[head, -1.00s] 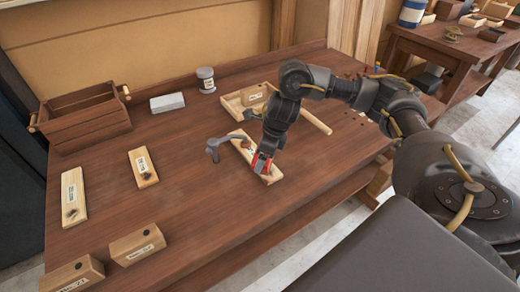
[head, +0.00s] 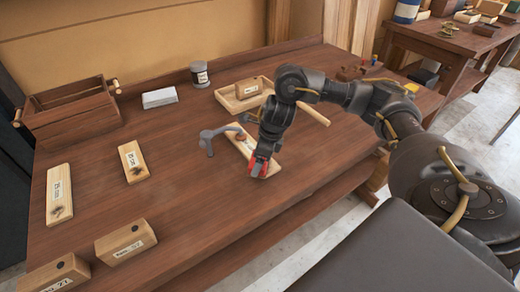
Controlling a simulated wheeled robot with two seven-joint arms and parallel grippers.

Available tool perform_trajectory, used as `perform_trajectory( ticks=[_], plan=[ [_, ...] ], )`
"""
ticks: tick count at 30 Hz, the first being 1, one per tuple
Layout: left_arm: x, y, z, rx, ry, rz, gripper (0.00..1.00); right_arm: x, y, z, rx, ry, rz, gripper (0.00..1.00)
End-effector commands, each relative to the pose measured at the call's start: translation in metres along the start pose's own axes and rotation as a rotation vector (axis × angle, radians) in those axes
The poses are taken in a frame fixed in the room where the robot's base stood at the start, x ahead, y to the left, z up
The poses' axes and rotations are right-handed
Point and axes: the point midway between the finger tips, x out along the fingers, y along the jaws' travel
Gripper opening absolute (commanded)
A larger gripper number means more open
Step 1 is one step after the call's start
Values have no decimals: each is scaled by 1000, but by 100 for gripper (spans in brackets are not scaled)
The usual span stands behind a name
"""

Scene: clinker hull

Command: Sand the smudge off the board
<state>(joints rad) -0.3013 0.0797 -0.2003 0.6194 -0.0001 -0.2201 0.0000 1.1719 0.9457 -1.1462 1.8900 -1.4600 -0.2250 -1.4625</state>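A pale wooden board (head: 236,142) lies on the bench in front of my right arm. A brown smudge (head: 241,136) shows on its far part, beside a grey clamp-like tool (head: 215,136). My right gripper (head: 258,168) points down at the board's near end and covers part of it. Red shows at its fingertips; I cannot tell whether this is the fingers or a held thing, nor whether it touches the board. Two other labelled boards, one at far left (head: 59,190) and one beside it (head: 133,160), bear dark smudges. My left gripper is not in view.
Two labelled wooden blocks, one (head: 127,243) and another (head: 52,276), stand at the front left. A wooden crate (head: 72,125), a pale block (head: 160,97) and a jar (head: 200,75) stand at the back. A shallow tray (head: 229,101) holds a block (head: 247,88). The bench's middle front is clear.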

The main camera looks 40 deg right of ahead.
Motion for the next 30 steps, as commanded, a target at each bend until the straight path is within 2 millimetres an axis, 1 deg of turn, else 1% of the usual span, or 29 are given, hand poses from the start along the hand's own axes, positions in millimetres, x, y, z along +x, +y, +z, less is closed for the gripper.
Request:
perform_trajectory(
  ticks=[1, 5, 6, 7, 10, 27, 28, 30],
  plan=[
    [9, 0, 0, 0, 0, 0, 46, 9, 0, -2, 0, -1, 0, 63],
    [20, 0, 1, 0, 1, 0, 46, 25, 1, -6, -1, 1, 3, 63],
    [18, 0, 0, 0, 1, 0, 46, 19, -3, -6, -2, -1, -1, 60],
    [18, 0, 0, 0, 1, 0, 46, 18, -5, -7, -2, -1, -1, 60],
    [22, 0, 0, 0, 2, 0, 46, 21, -11, -14, -4, 1, 2, 60],
    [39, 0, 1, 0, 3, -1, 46, 13, -48, -42, -13, 1, 3, 60],
    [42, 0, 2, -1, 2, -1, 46, 14, -48, -42, -16, 0, 4, 60],
    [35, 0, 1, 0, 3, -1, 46, 10, -41, -35, -20, 1, 7, 60]
  ],
)
